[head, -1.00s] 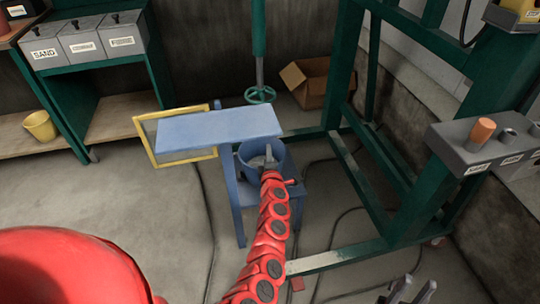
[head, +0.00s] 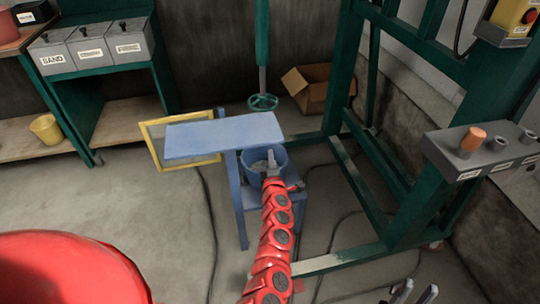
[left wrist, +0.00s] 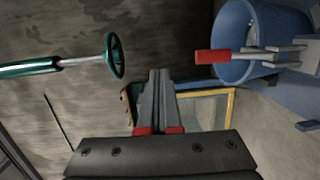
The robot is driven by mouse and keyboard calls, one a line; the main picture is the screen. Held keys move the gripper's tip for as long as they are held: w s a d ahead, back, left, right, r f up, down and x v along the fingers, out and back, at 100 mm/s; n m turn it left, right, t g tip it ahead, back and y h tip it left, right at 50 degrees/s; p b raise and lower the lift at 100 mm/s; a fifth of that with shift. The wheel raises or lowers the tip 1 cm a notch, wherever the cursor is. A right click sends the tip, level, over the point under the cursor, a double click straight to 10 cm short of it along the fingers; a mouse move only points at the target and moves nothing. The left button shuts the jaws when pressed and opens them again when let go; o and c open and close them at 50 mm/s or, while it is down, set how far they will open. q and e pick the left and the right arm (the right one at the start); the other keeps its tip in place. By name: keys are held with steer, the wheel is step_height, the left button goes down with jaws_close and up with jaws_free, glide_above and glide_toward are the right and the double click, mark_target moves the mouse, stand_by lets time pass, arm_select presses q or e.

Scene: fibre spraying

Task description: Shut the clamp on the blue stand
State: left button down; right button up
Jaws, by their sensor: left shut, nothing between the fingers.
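The blue stand has a flat top plate (head: 225,136) and a round blue bucket-like ring (head: 280,157) below it. In the left wrist view, the ring (left wrist: 240,75) is at upper right. The clamp is grey metal with a red handle (left wrist: 212,57), which reaches across the ring's mouth. I cannot tell whether it is fully open. My left gripper (head: 271,155) is over the ring in the head view. Its fingers (left wrist: 157,75) are shut and empty, to the left of the red handle and apart from it in the picture. My right gripper (head: 415,292) shows its fingertips apart at the bottom edge.
A yellow-framed panel (head: 150,143) is behind the stand's plate. A green handwheel on a rod (head: 263,102) hangs behind; it also shows in the left wrist view (left wrist: 115,55). A green frame (head: 415,205) stands at right, a cardboard box (head: 308,88) behind. Cables cross the floor.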

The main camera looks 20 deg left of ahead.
arm_select(q)
steer(key=s+d+r+p, duration=0.1)
steer(key=s+d+r, duration=0.1)
steer(key=s+r, duration=0.3)
steer(key=shift+s+d+r, duration=0.25)
steer(key=shift+s+d, duration=0.05)
steer(key=shift+s, duration=0.4)
steer(key=shift+f, duration=0.1)
